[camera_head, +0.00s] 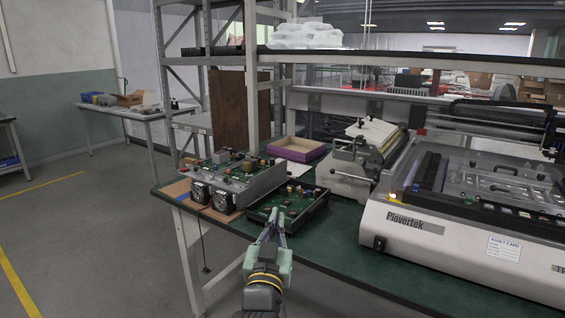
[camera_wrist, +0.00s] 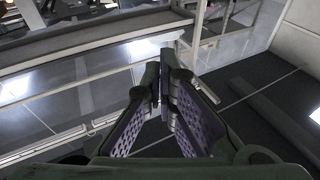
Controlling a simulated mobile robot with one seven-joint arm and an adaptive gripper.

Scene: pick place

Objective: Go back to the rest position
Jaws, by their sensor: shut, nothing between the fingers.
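My gripper (camera_head: 272,222) is in the lower middle of the head view, in front of the green-topped bench (camera_head: 325,236) and over its front edge as seen there. Its fingers are together with nothing between them. In the wrist view, my gripper (camera_wrist: 163,88) shows its two purple padded fingers meeting at the tips. The wrist view looks out at frames, a window-like panel and dark floor. A black tray with a green circuit board (camera_head: 290,207) lies just beyond the fingertips in the head view. I cannot tell the exact gap between them.
A metal chassis with fans (camera_head: 240,178) stands left of the tray. A purple box (camera_head: 296,149) and a small press (camera_head: 362,160) stand behind. A large white Plovertek machine (camera_head: 450,235) fills the right. Open floor (camera_head: 100,235) lies to the left.

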